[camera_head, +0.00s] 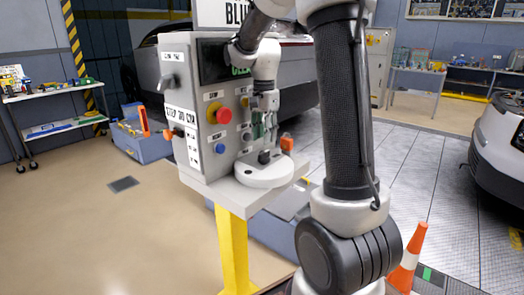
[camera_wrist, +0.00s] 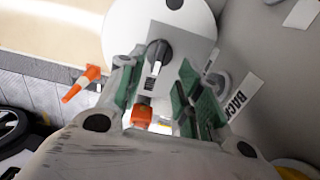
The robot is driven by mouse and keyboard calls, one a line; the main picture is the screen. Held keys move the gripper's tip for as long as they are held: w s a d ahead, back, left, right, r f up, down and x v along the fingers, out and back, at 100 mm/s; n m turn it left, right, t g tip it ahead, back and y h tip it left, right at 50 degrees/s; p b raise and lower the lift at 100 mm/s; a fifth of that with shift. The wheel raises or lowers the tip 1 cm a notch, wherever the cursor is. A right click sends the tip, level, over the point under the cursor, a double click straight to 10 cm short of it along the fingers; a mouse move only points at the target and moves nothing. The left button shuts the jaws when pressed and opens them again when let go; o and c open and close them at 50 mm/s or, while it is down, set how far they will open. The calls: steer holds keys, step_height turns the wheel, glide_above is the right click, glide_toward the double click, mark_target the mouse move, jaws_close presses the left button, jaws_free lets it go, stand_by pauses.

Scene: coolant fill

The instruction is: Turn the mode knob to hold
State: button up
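A black knob (camera_wrist: 158,52) with a white pointer stripe stands on a white plate in the wrist view. In the head view the black knob (camera_head: 264,157) sits on the rounded light shelf (camera_head: 262,178) at the front of the control box. My gripper (camera_head: 264,137) points down just above it. In the wrist view my gripper (camera_wrist: 158,70) has its green-padded fingers apart, one on each side of the knob, with a gap between them. I cannot tell whether either finger touches the knob. No "hold" marking is readable.
The grey control box (camera_head: 203,110) carries a red stop button (camera_head: 224,115), a blue button (camera_head: 220,148) and labels. An orange part (camera_head: 287,143) is beside my gripper. A "BACK" label (camera_wrist: 243,93) lies right of the fingers. A traffic cone (camera_head: 408,258) stands at lower right.

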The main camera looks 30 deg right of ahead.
mark_target(264, 152)
step_height(264, 152, down, 6)
steer(key=shift+r, duration=0.1)
jaws_close()
